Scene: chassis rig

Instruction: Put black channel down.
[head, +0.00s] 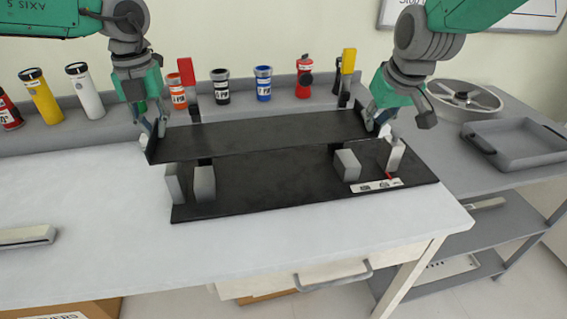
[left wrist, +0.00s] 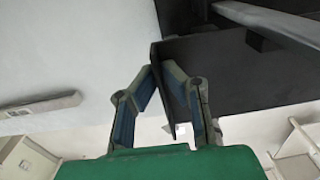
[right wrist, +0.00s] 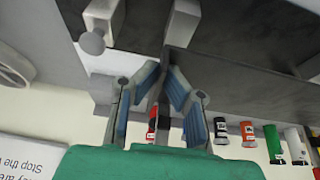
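The black channel (head: 260,135) is a long, dark piece spanning between my two grippers. It is above the black base plate (head: 280,190) and hides part of it. My left gripper (head: 157,128) is shut on the channel's left end flange; the flange shows between the fingers in the left wrist view (left wrist: 165,88). My right gripper (head: 378,126) is shut on its right end; the right wrist view shows the channel edge between the fingers (right wrist: 166,88). Grey blocks (head: 204,184) stand on the plate near both ends. Whether the channel touches them is unclear.
A row of cans (head: 220,88) and bottles stands on the rear ledge. A grey tray (head: 525,145) and a round metal part (head: 465,97) are on the right-hand cart. A pale bar (head: 25,237) lies at the left. The front of the white table (head: 110,255) is clear.

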